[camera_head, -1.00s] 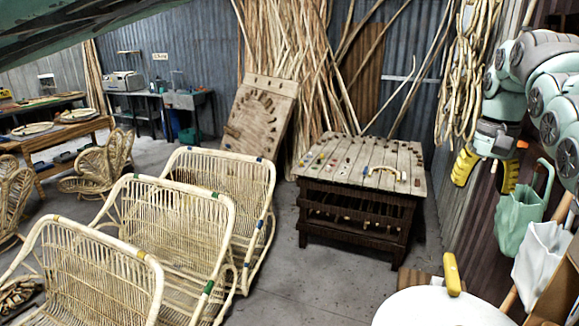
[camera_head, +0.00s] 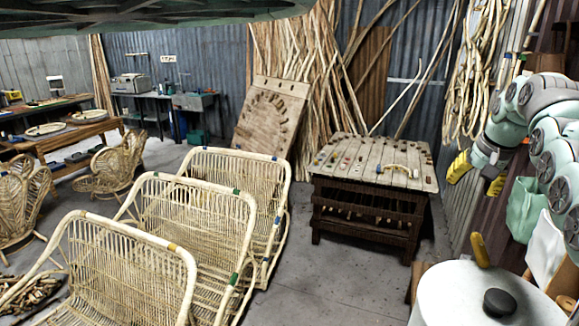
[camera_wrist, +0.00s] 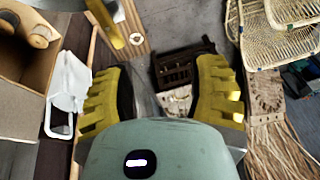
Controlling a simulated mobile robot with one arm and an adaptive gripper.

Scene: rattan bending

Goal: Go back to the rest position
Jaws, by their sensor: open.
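My gripper (camera_head: 477,173) is at the right of the head view, on the folded pale green arm, with its yellow fingers hanging apart. In the wrist view my gripper (camera_wrist: 163,98) also shows, with its two ribbed yellow fingers wide apart and nothing between them but the floor and a table far below. The gripper is empty and touches nothing that I can see. In the head view it is in front of the wall at the right, well to the right of the wooden work table (camera_head: 375,152).
Several rattan seats (camera_head: 120,265) stand at the left front. A green bag (camera_head: 523,208) and a white bag (camera_head: 545,250) hang at the right. A white round surface (camera_head: 450,305) with a yellow handle (camera_head: 480,250) is at the front right. Grey floor (camera_head: 310,270) is clear between seats and table.

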